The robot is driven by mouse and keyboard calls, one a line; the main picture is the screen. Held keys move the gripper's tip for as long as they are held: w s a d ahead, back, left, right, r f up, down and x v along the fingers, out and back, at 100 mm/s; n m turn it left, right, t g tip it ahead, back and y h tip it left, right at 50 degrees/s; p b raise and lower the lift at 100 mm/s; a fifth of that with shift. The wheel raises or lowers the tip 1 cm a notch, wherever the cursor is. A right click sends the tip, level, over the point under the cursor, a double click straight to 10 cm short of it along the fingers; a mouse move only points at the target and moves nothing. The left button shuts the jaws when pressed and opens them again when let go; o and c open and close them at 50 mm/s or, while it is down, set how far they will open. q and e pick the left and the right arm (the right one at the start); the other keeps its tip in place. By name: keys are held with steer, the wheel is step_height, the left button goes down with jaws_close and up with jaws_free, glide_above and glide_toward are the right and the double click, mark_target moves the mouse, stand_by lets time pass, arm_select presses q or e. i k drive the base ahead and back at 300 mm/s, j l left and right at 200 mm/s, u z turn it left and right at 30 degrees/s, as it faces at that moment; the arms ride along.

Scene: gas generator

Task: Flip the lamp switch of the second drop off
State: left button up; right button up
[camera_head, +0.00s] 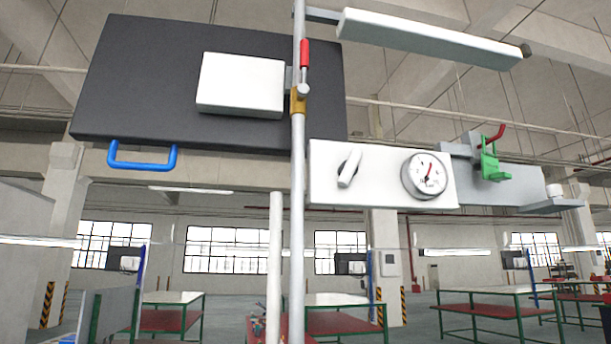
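A white panel (325,190) hangs in the middle of the view. On it is a white rotary knob (348,168), tilted up to the right, and a round dial gauge (425,175) with a red needle. A long white lamp-like bar (430,38) is above on the right. No switch is labelled as a lamp switch, and I cannot tell which part belongs to the second drop. Neither of my grippers is in view.
A dark board (170,75) with a blue handle (142,160) and white box (240,84) is at the upper left. A vertical pipe (297,220) carries a red-handled brass valve (299,98). A green bracket (490,162) is at right. Tables (510,292) stand behind.

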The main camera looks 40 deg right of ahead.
mark_target(349, 168)
steer(key=i+j+z, duration=0.1)
steer(key=z, duration=0.25)
steer(key=i+j+z, duration=0.15)
steer(key=z, duration=0.2)
steer(key=i+j+z, duration=0.15)
steer(key=z, duration=0.2)
